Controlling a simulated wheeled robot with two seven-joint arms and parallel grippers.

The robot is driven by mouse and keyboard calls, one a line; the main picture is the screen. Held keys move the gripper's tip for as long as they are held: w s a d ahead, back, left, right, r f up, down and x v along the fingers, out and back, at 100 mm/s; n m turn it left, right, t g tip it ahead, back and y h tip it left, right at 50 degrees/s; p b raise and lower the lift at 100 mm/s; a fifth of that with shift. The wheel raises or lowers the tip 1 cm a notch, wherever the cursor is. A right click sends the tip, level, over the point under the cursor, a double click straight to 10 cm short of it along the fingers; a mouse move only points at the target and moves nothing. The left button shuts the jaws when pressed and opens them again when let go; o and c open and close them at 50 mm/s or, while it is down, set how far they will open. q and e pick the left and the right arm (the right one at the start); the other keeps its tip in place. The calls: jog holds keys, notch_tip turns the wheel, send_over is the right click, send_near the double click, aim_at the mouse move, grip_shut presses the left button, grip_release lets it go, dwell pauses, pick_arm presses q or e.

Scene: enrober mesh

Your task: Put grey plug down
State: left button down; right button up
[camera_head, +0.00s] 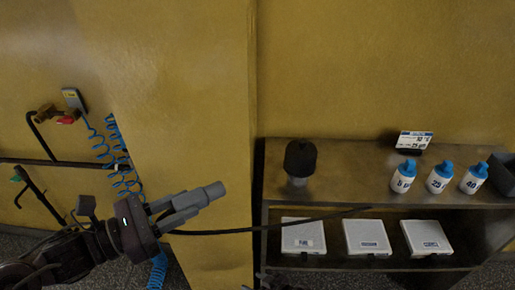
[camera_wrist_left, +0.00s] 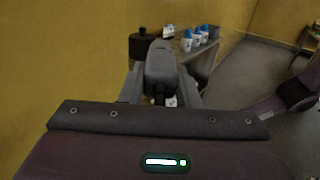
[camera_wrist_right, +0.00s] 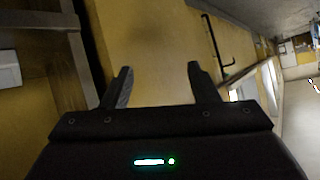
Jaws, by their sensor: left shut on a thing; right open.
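The grey plug (camera_head: 207,194) is held in my left gripper (camera_head: 185,208) in front of the yellow wall, left of the shelf unit. My left gripper is shut on it, and the plug's end points up and to the right. My right gripper (camera_wrist_right: 157,88) is open and empty in the right wrist view. It is not clearly visible in the head view.
The shelf unit (camera_head: 360,165) carries a black-topped container (camera_head: 300,160), several blue-capped bottles (camera_head: 440,177) and a small sign (camera_head: 413,141). White boxes (camera_head: 371,238) stand on the lower shelf. Blue coiled hoses (camera_head: 122,175) and pipes are at left. A dark cable (camera_head: 250,229) crosses toward the shelf.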

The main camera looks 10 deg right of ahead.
jog(key=w+a+r+n+y, duration=0.25)
jog(key=a+r+y, duration=0.2)
jog(key=r, duration=0.45)
jog(key=w+a+r+n+y, duration=0.1)
jog(key=w+a+r+y, duration=0.3)
jog(key=r, duration=0.5)
jog(key=s+a+r+n+g+y, duration=0.2)
jog(key=a+r+n+g, duration=0.1)
jog(key=r, duration=0.3)
jog(key=s+a+r+n+g+y, duration=0.2)
jog(key=a+r+g, duration=0.15)
jog(key=r, duration=0.35)
jog(key=s+d+r+n+g+h, duration=0.35)
jog(key=s+r+n+g, duration=0.25)
jog(key=s+r+g, duration=0.3)
jog(key=s+d+r+n+g+h, duration=0.2)
jog(key=s+r+n+g+h, duration=0.3)
jog(key=s+r+g, duration=0.4)
jog(key=m+t+y, duration=0.1)
jog(key=m+t, duration=0.1)
jog(key=t, duration=0.9)
send_near(217, 182)
jog(key=shift+m, duration=0.25)
jog(key=x, duration=1.2)
jog(key=shift+s, duration=0.15)
